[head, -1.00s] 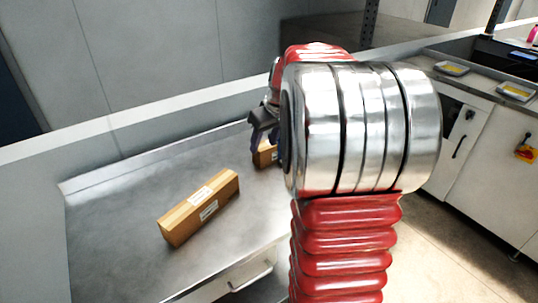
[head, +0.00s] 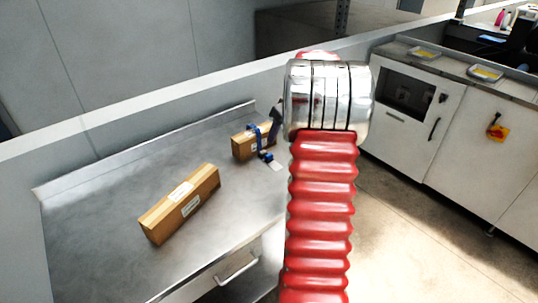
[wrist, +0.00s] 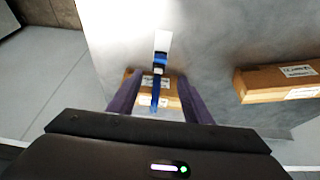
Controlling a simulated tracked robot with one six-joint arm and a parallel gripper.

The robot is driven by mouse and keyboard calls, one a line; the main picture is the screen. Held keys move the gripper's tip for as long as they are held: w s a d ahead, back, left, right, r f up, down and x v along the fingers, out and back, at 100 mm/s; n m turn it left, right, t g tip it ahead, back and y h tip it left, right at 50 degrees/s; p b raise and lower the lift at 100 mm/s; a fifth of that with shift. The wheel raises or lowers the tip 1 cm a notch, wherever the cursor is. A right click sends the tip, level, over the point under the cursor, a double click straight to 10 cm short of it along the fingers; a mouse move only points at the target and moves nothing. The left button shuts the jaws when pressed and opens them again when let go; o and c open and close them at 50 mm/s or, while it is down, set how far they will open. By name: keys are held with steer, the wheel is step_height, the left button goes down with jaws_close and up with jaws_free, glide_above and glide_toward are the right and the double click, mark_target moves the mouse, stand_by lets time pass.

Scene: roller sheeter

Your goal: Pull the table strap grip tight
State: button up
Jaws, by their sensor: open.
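A cardboard box (head: 243,146) lies near the back right of the metal table (head: 95,230), with a blue strap (head: 256,132) around it. The strap also shows in the wrist view (wrist: 155,95), running over the box (wrist: 146,84) between my fingers. A blue buckle-like piece (wrist: 161,60) and a white end (wrist: 163,40) lie beyond the box on the table. My gripper (wrist: 160,80) is open above the box, one finger to each side in the wrist view. I cannot tell whether it touches the strap. In the head view the arm hides most of my gripper (head: 276,112).
A second cardboard box (head: 180,204) lies unstrapped on the table, left and nearer. A low wall runs behind the table. A drawer handle (head: 237,269) sticks out at the front. White cabinets (head: 455,130) stand at the right, with open floor between.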

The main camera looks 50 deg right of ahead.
mark_target(270, 155)
steer(key=x, duration=1.3)
steer(key=shift+w+a+f, duration=0.1)
steer(key=shift+w+f, duration=0.05)
steer(key=shift+f, duration=0.15)
steer(key=shift+c, duration=0.2)
jaws_close()
